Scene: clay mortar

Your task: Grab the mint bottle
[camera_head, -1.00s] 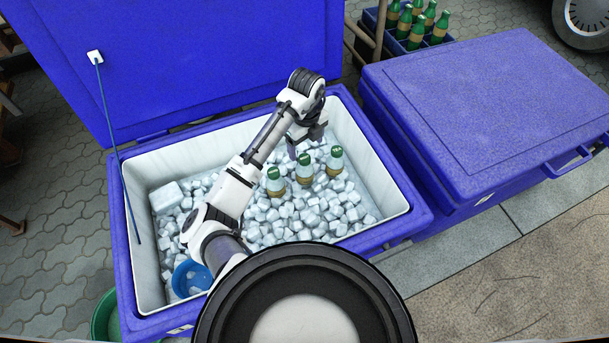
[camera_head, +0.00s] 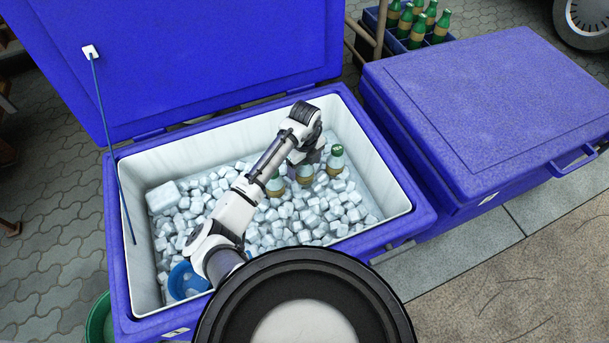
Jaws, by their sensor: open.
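Three pale mint bottles with tan labels stand in the ice of the open blue cooler (camera_head: 420,205). The right bottle (camera_head: 335,163) shows its green cap. The middle bottle (camera_head: 304,175) has its cap and top hidden behind my gripper (camera_head: 308,157). The left bottle (camera_head: 275,185) shows its body, with its top partly covered by my arm. My gripper is open and points down, over or right at the top of the middle bottle. Its fingertips are mostly hidden, and I cannot tell whether they touch the bottle.
Ice cubes fill the cooler, with a blue bowl (camera_head: 187,281) at its front left corner. The raised lid (camera_head: 200,60) stands behind. A closed blue cooler (camera_head: 490,110) is on the right. A crate (camera_head: 400,42) of green bottles sits at the back.

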